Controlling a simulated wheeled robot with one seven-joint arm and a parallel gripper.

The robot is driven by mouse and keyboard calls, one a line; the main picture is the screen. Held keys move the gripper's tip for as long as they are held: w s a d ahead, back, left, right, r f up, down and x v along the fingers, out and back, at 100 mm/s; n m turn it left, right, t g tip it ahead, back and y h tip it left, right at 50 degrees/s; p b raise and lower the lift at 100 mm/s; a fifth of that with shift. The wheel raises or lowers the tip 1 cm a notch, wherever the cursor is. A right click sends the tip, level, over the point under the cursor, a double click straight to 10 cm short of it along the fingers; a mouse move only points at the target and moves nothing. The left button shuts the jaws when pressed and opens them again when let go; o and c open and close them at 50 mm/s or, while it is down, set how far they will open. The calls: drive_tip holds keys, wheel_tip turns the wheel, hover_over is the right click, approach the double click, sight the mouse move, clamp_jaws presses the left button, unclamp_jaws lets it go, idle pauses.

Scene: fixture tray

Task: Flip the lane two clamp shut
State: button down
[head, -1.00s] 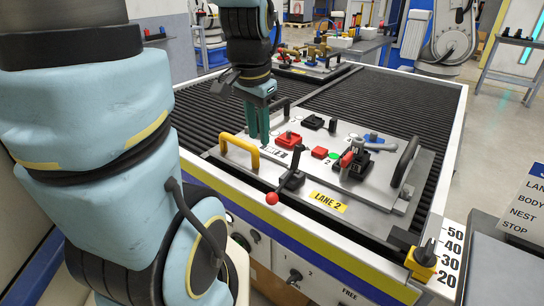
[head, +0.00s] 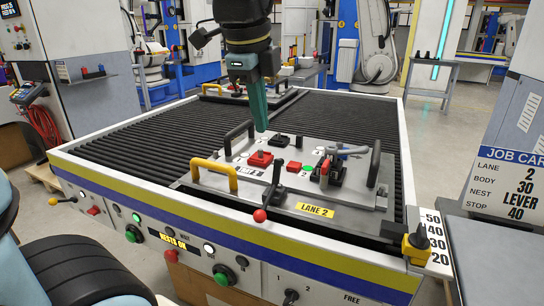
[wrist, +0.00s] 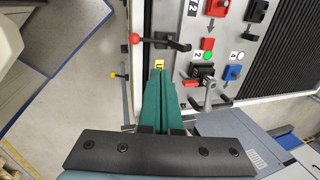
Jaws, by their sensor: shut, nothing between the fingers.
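The lane two fixture plate (head: 232,203) carries the yellow LANE 2 label (head: 315,209). At its front edge a black lever clamp (head: 277,182) has one arm upright and its red ball handle (head: 260,215) sticking out over the front. The lever with its red ball also shows in the wrist view (wrist: 135,39). My gripper (head: 261,129) has its green fingers together and empty, tilted above the plate, apart from the lever in the head view. In the wrist view its fingertips (wrist: 158,70) appear beside the lever, over the yellow label; the gap in height is unclear.
A yellow handle (head: 213,172) stands left on the plate and a black handle (head: 374,164) right. A black-and-red block with a grey-blue lever (head: 331,166) stands near the right. Red blocks (head: 260,158) sit between. A yellow stop (head: 416,245) is at the front right corner.

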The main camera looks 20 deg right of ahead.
drive_tip(key=p, duration=0.2)
hover_over(278, 170)
drive_tip(key=s+a, duration=0.2)
wheel_tip(278, 170, down, 10)
drive_tip(key=shift+f, duration=0.15)
drive_tip(key=shift+w+d+f, duration=0.2)
drive_tip(key=shift+w+d, duration=0.25)
drive_tip(key=shift+w+d+r+p, duration=0.1)
drive_tip(key=shift+p, duration=0.2)
drive_tip(key=shift+w, duration=0.1)
drive_tip(key=shift+d+g+y+p, duration=0.1)
drive_tip(key=shift+g+y+p, duration=0.2)
